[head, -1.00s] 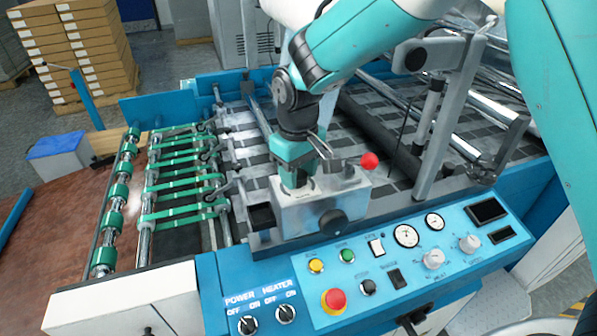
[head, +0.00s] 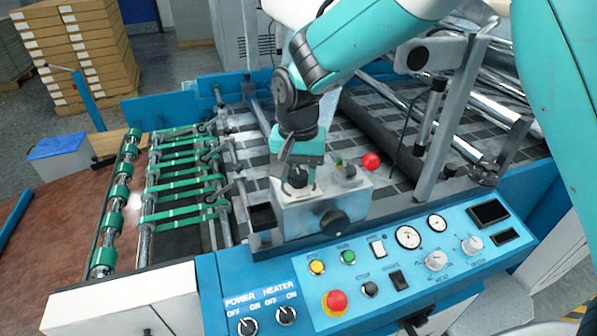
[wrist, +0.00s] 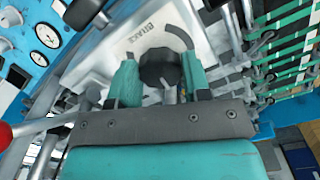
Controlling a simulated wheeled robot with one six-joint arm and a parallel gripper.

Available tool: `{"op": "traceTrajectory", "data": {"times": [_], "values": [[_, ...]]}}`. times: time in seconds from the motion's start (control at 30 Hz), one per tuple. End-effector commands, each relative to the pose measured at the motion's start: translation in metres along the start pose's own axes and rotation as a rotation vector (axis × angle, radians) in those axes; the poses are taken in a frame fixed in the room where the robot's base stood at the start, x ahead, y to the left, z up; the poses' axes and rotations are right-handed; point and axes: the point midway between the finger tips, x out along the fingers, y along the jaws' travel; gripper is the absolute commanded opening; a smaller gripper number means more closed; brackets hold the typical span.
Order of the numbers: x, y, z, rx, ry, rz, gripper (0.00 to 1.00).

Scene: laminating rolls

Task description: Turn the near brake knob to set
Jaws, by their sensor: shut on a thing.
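The brake box (head: 310,215) is a pale metal housing beside the machine bed in the head view. The black near brake knob (wrist: 158,68) stands on its top, close to a printed BRAKE label and a dark curved mark in the wrist view. My gripper (head: 298,182) points down onto the left part of the box top. In the wrist view its two green fingers sit on either side of the knob, shut on it. The fingers and palm hide part of the knob and its surroundings, so its exact setting cannot be told.
A second dark knob (head: 349,171) and a red ball-ended lever (head: 371,161) are right of my gripper. A large black knob (head: 334,223) is on the box front. The blue control panel (head: 455,245) lies in front, green-banded rollers (head: 180,185) to the left.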

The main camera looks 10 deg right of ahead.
Motion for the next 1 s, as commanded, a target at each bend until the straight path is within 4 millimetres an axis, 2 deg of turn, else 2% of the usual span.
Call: {"op": "traceTrajectory", "data": {"times": [0.3, 0.77, 0.8, 0.9, 1.0], "values": [[-0.0019, -0.0014, -0.0007, 0.092, 0.004, -0.004, 0.20], [-0.0021, -0.0015, -0.0008, 0.104, 0.004, -0.005, 0.20], [-0.0021, -0.0016, -0.0008, 0.103, 0.004, -0.005, 0.49], [-0.0017, -0.0014, -0.0007, 0.103, 0.003, -0.004, 0.70], [-0.0012, -0.0011, -0.0005, 0.103, 0.002, -0.003, 0.70]]}}
